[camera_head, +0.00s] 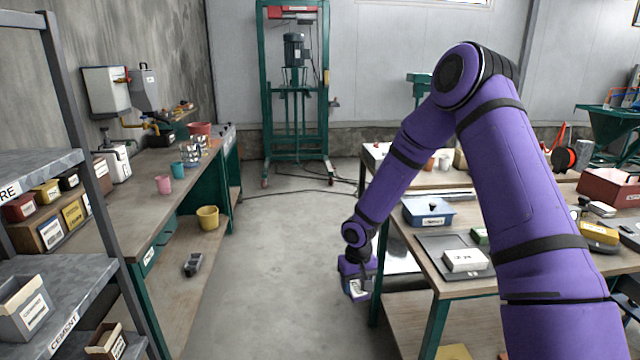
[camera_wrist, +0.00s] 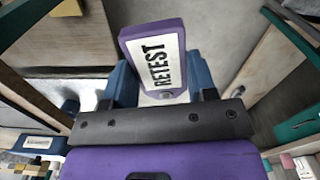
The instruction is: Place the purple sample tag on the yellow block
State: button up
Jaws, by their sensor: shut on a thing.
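The purple sample tag (camera_wrist: 178,73) has a white face with the word RETEST. My gripper (camera_wrist: 160,92) is shut on it, with a blue finger on each side of its lower end. In the head view my gripper hangs low in front of the right table's left end, and the tag (camera_head: 357,288) shows small there. A yellow block-like thing with a label (camera_head: 600,233) lies on the right table, far to the right of my gripper. Another yellow thing (camera_head: 453,352) is partly cut off at the bottom edge. I cannot tell which is the yellow block.
The right table holds a blue box (camera_head: 428,211), a grey tray (camera_head: 440,243) with a white labelled block (camera_head: 466,260), and a red box (camera_head: 610,188). My arm hides part of that table. A grey shelf (camera_head: 50,262) stands at left. The middle floor is clear.

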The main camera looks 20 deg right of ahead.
aim_at(599, 229)
jog(key=k+j+z, duration=0.2)
jog(key=j+z, duration=0.2)
jog(key=j, duration=0.25)
jog(key=l+z, duration=0.35)
jog(key=k+l+z, duration=0.1)
jog(key=l+z, duration=0.25)
